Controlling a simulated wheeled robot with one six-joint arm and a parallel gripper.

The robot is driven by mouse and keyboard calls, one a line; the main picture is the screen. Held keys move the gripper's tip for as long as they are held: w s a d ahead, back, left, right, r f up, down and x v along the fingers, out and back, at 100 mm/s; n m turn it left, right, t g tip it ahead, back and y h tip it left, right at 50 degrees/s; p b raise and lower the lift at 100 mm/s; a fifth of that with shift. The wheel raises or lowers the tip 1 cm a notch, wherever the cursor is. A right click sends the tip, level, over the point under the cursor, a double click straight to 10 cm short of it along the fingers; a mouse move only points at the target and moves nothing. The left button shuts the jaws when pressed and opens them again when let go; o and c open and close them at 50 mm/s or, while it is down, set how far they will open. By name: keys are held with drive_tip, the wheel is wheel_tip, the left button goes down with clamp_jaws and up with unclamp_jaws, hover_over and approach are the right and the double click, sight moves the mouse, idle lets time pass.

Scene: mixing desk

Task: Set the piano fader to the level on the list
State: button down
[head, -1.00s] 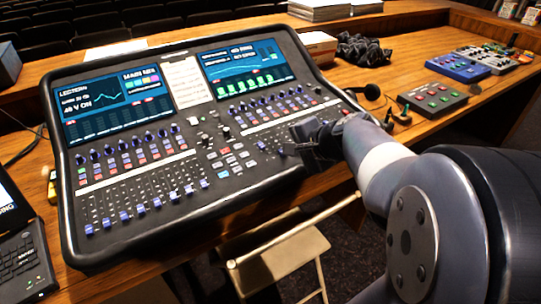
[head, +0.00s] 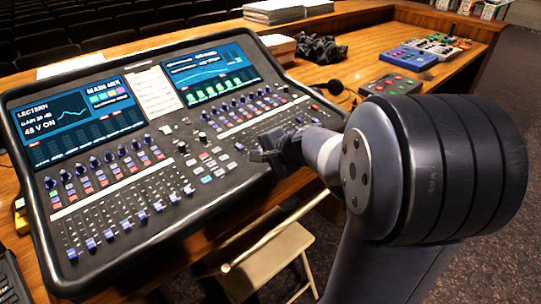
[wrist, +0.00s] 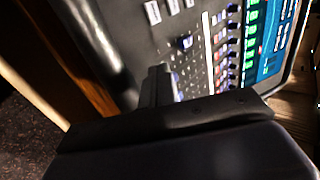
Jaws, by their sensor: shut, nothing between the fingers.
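The mixing desk (head: 160,215) is a black console tilted up on the wooden table, with two fader banks. My gripper (head: 258,153) is shut and empty, at the near edge of the right bank. A blue fader cap (head: 239,147) at that bank's left end is just left of it. The other faders there are partly hidden by my gripper and arm. In the wrist view, my shut fingers (wrist: 160,80) are close to the panel, with a blue cap (wrist: 185,42) beyond them. A pale paper list (head: 157,92) lies between the two screens; its writing and the piano label are unreadable.
A left screen (head: 75,120) and a right screen (head: 210,72) stand on the desk. A folding chair (head: 265,262) is in front of the table. A small dark box with coloured buttons (head: 391,85), cables (head: 318,48) and pedals lie to the right.

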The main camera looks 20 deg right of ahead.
sight(242, 148)
drive_tip(key=w, duration=0.1)
drive_tip(key=w+a, duration=0.1)
drive_tip(key=w, duration=0.1)
drive_tip(key=w+a+f+p, duration=0.1)
drive_tip(key=shift+w+f, duration=0.1)
drive_tip(key=shift+w, duration=0.1)
drive_tip(key=shift+w+a, duration=0.15)
drive_tip(key=shift+w, duration=0.4)
drive_tip(key=shift+w+a, duration=0.25)
drive_tip(key=shift+w, duration=0.3)
